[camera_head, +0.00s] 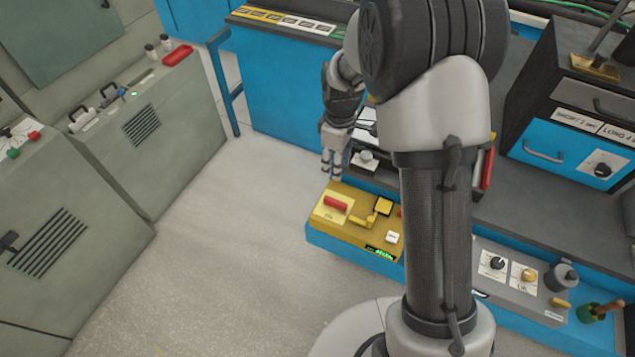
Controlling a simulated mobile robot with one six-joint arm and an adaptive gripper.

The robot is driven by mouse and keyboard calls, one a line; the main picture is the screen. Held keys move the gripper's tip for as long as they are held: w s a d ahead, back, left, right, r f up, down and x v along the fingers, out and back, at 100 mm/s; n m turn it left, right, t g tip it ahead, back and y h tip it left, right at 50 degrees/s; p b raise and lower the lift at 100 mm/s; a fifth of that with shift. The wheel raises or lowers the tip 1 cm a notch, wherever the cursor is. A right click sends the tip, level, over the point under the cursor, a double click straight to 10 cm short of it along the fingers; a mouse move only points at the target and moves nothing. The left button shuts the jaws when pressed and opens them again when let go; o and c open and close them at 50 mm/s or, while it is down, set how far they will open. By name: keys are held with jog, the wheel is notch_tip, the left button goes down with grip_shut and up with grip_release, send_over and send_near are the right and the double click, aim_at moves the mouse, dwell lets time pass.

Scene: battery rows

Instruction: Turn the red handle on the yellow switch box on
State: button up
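The yellow switch box (343,229) sits on a blue ledge, left of my arm's column. Its red handle (335,203) lies on the box's left part, on a paler plate. A yellow lever, a yellow square part and a white button are also on the box, with a small green-lit display at its front edge. My arm hides the box's right end. My gripper (331,176) points down just above and behind the red handle, apart from it. Its fingers look close together and hold nothing visible, but the gap between them is unclear.
A grey panel with knobs (508,271) and a green-topped wooden-handled tool (598,310) are at the right. Grey-green cabinets (160,130) stand at the left. The floor (215,260) left of the box is clear.

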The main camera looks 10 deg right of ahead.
aim_at(334, 201)
notch_tip(334, 201, down, 17)
jog(key=b, duration=0.4)
jog(key=shift+s+d+b, duration=0.1)
jog(key=shift+d+b, duration=0.05)
jog(key=shift+b, duration=0.2)
grip_shut()
